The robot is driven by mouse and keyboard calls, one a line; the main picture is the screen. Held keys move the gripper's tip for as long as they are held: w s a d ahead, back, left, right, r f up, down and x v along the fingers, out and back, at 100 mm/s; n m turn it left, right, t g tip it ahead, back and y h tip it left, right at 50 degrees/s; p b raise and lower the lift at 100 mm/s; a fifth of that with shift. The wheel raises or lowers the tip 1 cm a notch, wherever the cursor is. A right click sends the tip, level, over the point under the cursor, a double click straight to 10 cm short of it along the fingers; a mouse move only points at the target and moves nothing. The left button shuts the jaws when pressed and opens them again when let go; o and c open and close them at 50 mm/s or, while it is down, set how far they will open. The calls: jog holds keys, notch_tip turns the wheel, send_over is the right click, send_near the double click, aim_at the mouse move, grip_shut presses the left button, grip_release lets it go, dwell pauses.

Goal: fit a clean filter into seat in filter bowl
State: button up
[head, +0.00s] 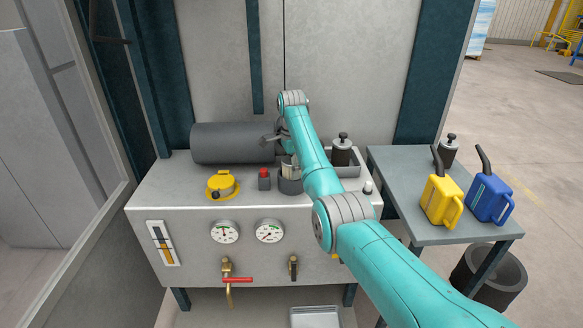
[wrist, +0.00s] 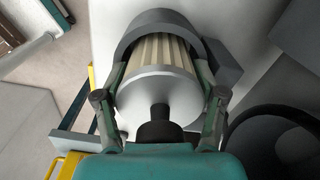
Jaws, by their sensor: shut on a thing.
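A pale, cream-pleated filter (wrist: 165,52) with a silver end cap and a dark knob fills the middle of the wrist view. My gripper (wrist: 160,80) is shut on it, with one finger on each side. The dark grey filter bowl (wrist: 150,22) curves around the filter's far end. In the head view the filter (head: 288,167) stands upright at the mouth of the bowl (head: 291,186) on the bench top. My gripper (head: 284,142) is above it, partly hidden by my arm. The seat inside the bowl is hidden, so I cannot tell whether the filter touches it.
A dark knobbed cylinder (head: 342,152) stands in a grey tray (head: 350,169) right of the bowl. A large dark cylinder (head: 230,143), yellow cap (head: 222,184) and red-button box (head: 264,179) lie left. The side table (head: 402,185) holds yellow (head: 441,198) and blue (head: 489,197) jugs.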

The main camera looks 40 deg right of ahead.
jog(key=o, duration=1.4)
jog(key=shift+r, duration=0.15)
notch_tip(320, 180, up, 7)
jog(key=shift+r, duration=0.15)
